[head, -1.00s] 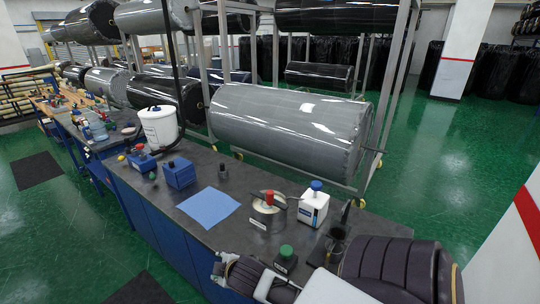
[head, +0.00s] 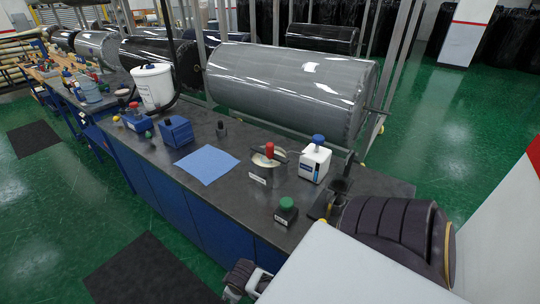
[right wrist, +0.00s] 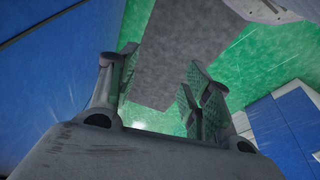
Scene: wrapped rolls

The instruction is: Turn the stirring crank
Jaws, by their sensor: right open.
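A round metal pot with a pale top (head: 262,178) stands on the bench and carries a white label. A red knob (head: 269,149) stands up on its top, beside a dark bar that looks like the crank arm. No gripper touches the pot or knob. My right gripper (right wrist: 160,72) is open and empty in the right wrist view, with green-faced fingers apart. It points toward the green floor and a grey patch, with blue panels at both sides. Its fingers cannot be made out in the head view. My left gripper is not in view.
A white box with a blue knob (head: 314,163) stands just right of the pot. A dark box with a green knob (head: 286,212) is in front. A blue sheet (head: 207,165), a blue box (head: 176,132) and a white bucket (head: 153,87) lie farther left. Large wrapped rolls hang behind.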

